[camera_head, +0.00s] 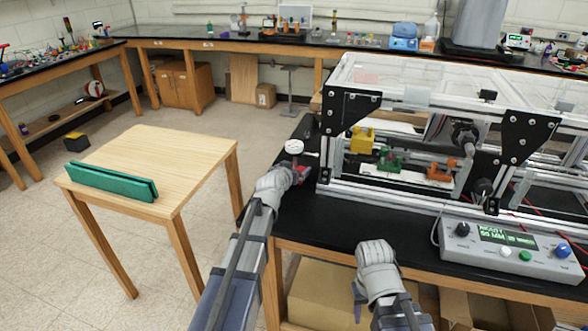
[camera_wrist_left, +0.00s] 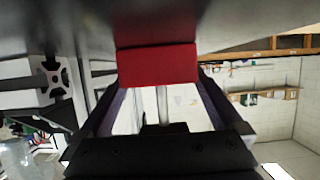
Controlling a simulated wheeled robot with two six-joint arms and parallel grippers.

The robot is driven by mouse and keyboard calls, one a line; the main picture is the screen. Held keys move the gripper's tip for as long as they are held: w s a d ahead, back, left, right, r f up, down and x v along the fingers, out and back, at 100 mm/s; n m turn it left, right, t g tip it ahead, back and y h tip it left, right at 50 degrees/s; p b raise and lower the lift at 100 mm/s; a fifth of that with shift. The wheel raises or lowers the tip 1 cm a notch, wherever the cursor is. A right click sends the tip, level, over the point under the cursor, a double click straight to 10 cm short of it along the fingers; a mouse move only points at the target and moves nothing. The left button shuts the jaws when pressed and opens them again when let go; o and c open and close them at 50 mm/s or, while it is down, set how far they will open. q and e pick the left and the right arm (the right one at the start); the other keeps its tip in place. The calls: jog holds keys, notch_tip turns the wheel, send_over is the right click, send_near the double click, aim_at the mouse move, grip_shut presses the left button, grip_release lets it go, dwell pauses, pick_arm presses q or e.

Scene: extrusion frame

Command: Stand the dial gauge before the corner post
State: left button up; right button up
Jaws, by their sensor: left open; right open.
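The dial gauge (camera_head: 294,147) has a round white dial and a red base block (camera_head: 304,171). It stands on the black bench top at the bench's left end, just left of the frame's front left corner post (camera_head: 327,150). My left gripper (camera_head: 299,174) is at the base; its fingertips are mostly hidden in the head view.
The aluminium frame (camera_head: 400,195) with black corner plates and clear panels fills the bench's right. A control box (camera_head: 510,248) sits at its front. A wooden table (camera_head: 150,150) with a green rack (camera_head: 110,180) stands left. Bare black bench top lies before the post.

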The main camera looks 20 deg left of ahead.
pick_arm(q)
jog(key=shift+s+r+p, duration=0.1)
jog(key=shift+r+p, duration=0.05)
jog(key=shift+p, duration=0.25)
jog(key=shift+r+p, duration=0.4)
jog(key=shift+r, duration=0.05)
jog(key=p+v, duration=0.4)
jog(key=v, duration=0.7)
jog(key=shift+s+r, duration=0.1)
jog(key=shift+s, duration=0.3)
